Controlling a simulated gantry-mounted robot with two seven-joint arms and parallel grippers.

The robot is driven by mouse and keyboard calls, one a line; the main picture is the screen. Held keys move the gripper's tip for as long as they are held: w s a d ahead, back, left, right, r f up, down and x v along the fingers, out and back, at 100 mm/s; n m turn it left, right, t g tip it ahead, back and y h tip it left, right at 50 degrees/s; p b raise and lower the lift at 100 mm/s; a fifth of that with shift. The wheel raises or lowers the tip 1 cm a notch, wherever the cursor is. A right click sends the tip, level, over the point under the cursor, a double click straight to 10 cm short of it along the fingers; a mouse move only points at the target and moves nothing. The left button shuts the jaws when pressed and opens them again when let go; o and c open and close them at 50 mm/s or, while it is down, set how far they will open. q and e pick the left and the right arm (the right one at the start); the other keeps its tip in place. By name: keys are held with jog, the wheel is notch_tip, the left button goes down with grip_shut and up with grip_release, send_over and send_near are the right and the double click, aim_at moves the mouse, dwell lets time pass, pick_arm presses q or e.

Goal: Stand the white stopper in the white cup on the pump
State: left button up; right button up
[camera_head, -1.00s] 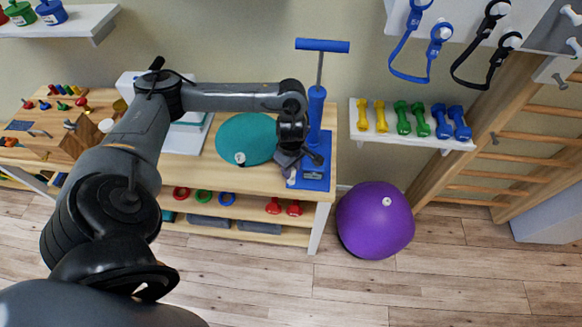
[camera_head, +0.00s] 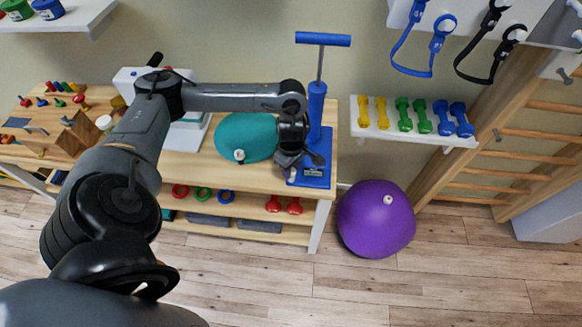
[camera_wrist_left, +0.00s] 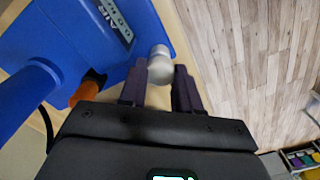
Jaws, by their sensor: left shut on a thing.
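My left gripper (camera_head: 288,166) is at the front left of the blue pump's (camera_head: 316,172) base, on the table's right end. In the left wrist view its two dark fingers (camera_wrist_left: 159,76) are on either side of a white, round-ended stopper (camera_wrist_left: 161,71), shut on it. The stopper is right at the edge of the pump's blue base (camera_wrist_left: 105,45). A paler part just beyond it (camera_wrist_left: 159,50) may be the white cup; the stopper hides most of it. I cannot tell whether the stopper is seated in it. My right gripper is not in view.
The pump's upright cylinder (camera_head: 316,105) and T-handle (camera_head: 323,39) rise close behind my wrist. A dumbbell shelf (camera_head: 415,135) is to the right, with a purple ball (camera_head: 376,222) on the floor.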

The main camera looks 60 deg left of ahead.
pick_arm(q)
jog(key=shift+f+b, duration=0.35)
jog(key=shift+f, duration=0.1)
dwell(0.6)
jog(key=o, duration=1.1)
jog(key=shift+s, duration=0.2)
jog(key=shift+c, duration=0.2)
jog(key=shift+w, duration=0.1)
jog(key=shift+o, duration=0.2)
jog(key=shift+r, duration=0.1)
jog(key=shift+w+r, duration=0.1)
jog(key=shift+r, duration=0.05)
